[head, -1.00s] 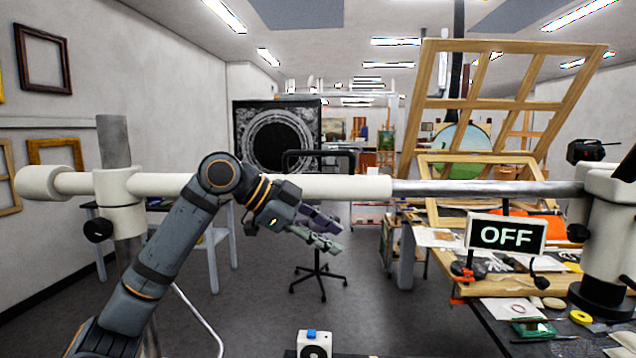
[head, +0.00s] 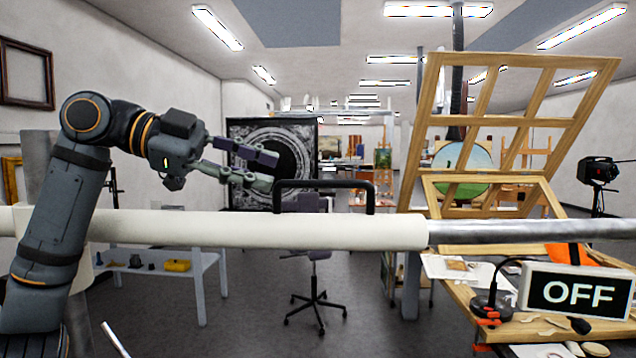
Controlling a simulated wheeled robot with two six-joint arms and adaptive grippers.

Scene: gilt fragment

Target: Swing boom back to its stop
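The boom (head: 330,229) is a thick white tube crossing the head view almost level, with a thinner metal rod (head: 530,232) coming out of its right end. A black U-shaped handle (head: 323,184) stands up from the tube near the middle. My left gripper (head: 274,171) is above the tube, just left of the handle, pointing right. Its two fingers are apart with nothing between them, and it looks clear of the handle. I cannot pick out the stop. My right gripper is not in view.
A workbench (head: 450,292) with an OFF sign (head: 575,291) and a wooden lattice frame (head: 490,150) stands at the right. An office chair (head: 317,285) is beyond the boom. A low table (head: 205,262) stands at the left. Open floor lies between.

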